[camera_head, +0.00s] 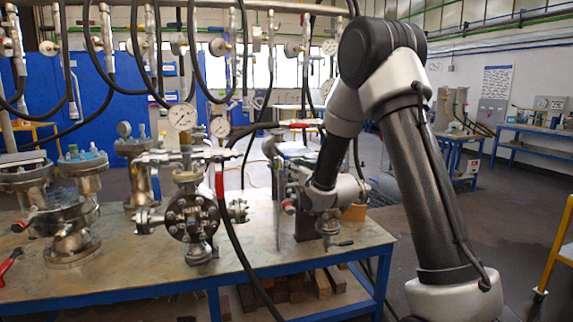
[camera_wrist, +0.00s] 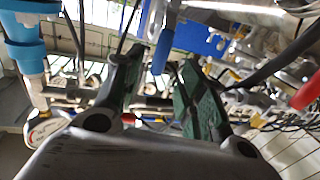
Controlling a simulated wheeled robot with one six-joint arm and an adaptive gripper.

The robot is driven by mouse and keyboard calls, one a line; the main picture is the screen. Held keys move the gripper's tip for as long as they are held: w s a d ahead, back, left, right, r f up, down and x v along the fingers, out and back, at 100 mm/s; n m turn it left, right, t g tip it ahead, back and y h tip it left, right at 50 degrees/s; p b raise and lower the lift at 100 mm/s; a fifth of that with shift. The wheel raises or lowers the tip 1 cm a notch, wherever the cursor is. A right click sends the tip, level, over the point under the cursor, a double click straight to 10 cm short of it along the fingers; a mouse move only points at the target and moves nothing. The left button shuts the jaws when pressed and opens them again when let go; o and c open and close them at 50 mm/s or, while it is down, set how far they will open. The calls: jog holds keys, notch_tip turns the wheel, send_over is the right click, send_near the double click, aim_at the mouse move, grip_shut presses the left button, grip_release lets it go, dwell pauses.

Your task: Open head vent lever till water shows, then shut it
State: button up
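A flanged vessel (camera_head: 190,217) with a round bolted face stands in the middle of the bench in the head view. A pressure gauge (camera_head: 182,117) and pipe fittings sit on its top. A red handle-like part (camera_head: 219,181) hangs at its upper right beside a black hose; I cannot tell whether it is the head vent lever. A red part (camera_wrist: 306,93) also shows at the right edge of the wrist view. No water is visible.
The bench (camera_head: 130,277) also carries a flanged vessel (camera_head: 72,215) on the left with red levers. Open floor lies at right.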

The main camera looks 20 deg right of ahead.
jog(key=w, duration=0.3)
jog(key=w+a, duration=0.1)
jog(key=w, duration=0.3)
jog(key=shift+w+a, duration=0.2)
jog(key=shift+c, duration=0.5)
grip_shut()
